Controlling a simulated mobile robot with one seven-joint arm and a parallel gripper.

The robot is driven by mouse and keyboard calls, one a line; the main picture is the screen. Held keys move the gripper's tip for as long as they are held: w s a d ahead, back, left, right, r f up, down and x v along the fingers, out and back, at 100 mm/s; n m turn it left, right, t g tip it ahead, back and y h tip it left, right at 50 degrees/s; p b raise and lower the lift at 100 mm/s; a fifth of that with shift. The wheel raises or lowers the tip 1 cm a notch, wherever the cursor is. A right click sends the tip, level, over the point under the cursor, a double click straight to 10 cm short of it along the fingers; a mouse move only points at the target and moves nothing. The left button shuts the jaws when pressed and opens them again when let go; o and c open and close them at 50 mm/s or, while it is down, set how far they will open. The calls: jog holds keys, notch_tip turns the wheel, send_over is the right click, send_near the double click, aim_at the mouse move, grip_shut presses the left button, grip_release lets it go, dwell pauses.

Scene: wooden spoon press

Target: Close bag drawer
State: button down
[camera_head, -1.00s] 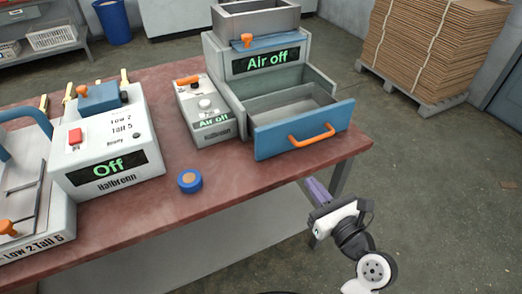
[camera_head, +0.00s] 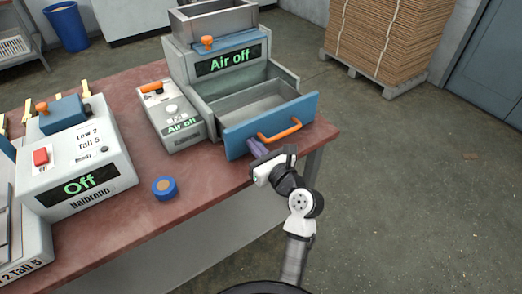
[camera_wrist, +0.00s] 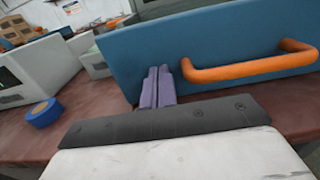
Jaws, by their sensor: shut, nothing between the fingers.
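The bag drawer (camera_head: 292,112) has a blue front and an orange handle (camera_head: 279,132). It stands pulled out of the grey machine marked "Air off" (camera_head: 225,60), and its inside looks empty. My gripper (camera_head: 258,150) is shut and empty, in front of the drawer's blue face, left of the handle. In the wrist view its purple fingers (camera_wrist: 158,86) lie side by side close to the blue front (camera_wrist: 140,50), near the left end of the orange handle (camera_wrist: 250,66). I cannot tell whether the fingertips touch the face.
A small "Air off" control box (camera_head: 172,115) stands left of the drawer. A blue roll (camera_head: 165,188) lies on the red-brown table (camera_head: 200,185). A white "Off" machine (camera_head: 80,165) is at left.

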jog(key=shift+w, duration=0.1)
jog(key=p+x, duration=0.4)
jog(key=x, duration=0.3)
jog(key=shift+w+a+r, duration=0.15)
jog(key=shift+w+a, duration=0.05)
jog(key=shift+r, duration=0.1)
jog(key=shift+a, duration=0.1)
jog(key=shift+s+p, duration=0.15)
jog(key=shift+p, duration=0.2)
